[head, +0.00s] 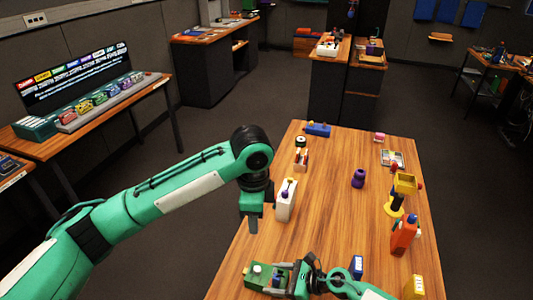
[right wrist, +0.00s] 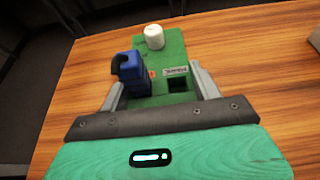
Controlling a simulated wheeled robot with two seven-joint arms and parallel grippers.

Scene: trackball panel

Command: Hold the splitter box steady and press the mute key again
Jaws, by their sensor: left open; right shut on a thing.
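The green box (right wrist: 172,45), which I take for the splitter box, lies on the table's front left part. It also shows in the head view (head: 260,284). On it are a white round knob (right wrist: 154,36), a blue block-shaped part (right wrist: 128,70), a small label (right wrist: 175,71) and a dark square (right wrist: 178,84). I cannot tell which part is the mute key. My right gripper (right wrist: 160,84) is shut on the box, one finger on each side; it also shows in the head view (head: 298,278). My left gripper (head: 252,222) is open and empty, pointing down at the table's left edge, beyond the box.
A white bottle-like thing (head: 284,207) stands just right of my left gripper. A purple object (head: 358,178), an orange-red container (head: 404,235), a yellow stand (head: 396,205) and a blue block (head: 357,266) stand farther right. The wooden table (head: 325,220) is clear in its middle.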

